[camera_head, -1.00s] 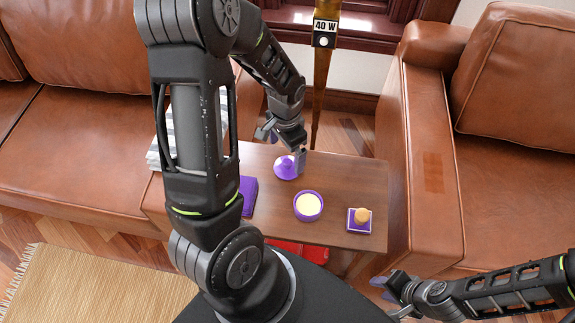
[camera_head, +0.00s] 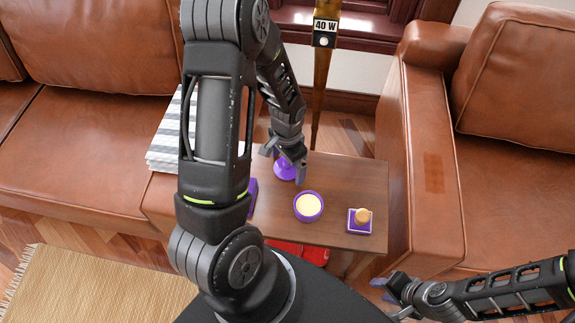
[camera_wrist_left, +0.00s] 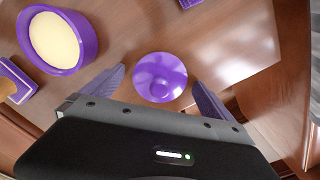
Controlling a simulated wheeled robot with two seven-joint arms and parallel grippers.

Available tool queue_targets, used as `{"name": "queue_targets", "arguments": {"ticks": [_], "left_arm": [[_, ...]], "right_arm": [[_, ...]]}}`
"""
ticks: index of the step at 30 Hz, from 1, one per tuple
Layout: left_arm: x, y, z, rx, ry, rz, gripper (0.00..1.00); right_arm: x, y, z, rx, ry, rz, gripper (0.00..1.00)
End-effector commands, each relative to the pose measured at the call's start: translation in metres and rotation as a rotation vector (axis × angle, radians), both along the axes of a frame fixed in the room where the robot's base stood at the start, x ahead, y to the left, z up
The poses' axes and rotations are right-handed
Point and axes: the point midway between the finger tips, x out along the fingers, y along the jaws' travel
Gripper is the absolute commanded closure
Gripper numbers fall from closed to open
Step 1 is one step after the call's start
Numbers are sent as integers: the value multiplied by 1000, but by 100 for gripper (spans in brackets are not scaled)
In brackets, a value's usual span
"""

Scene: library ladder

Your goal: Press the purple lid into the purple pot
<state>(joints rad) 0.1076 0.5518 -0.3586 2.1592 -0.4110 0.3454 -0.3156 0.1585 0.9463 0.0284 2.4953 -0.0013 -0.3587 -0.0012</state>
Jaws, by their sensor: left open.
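The purple lid (camera_head: 284,170) lies on the small wooden table, round with a knob on top. In the left wrist view the lid (camera_wrist_left: 160,77) shows between the two fingers. My left gripper (camera_head: 287,170) is open above the lid, a finger to either side of it, not closed on it. The purple pot (camera_head: 308,206), round with a cream-coloured inside, stands on the table to the right and nearer; it also shows in the left wrist view (camera_wrist_left: 88,42). My right gripper (camera_head: 388,287) is off the table at the lower right, empty; its fingers look apart.
A purple-edged square block with a tan knob (camera_head: 361,220) stands right of the pot on the table (camera_head: 345,180). A purple item (camera_head: 252,197) is partly hidden behind my left arm. Brown sofas flank the table; a lamp pole (camera_head: 321,90) rises behind it.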

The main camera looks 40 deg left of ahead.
Motion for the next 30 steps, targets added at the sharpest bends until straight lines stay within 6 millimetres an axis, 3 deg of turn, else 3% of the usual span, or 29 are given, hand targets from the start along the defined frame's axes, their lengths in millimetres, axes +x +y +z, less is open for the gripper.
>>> {"name": "queue_targets", "arguments": {"ticks": [14,30], "left_arm": [[0,0,1,0,0,0,2],[0,0,1,0,0,0,44]], "right_arm": [[0,0,0,0,0,0,64],[0,0,0,0,0,0,64]]}}
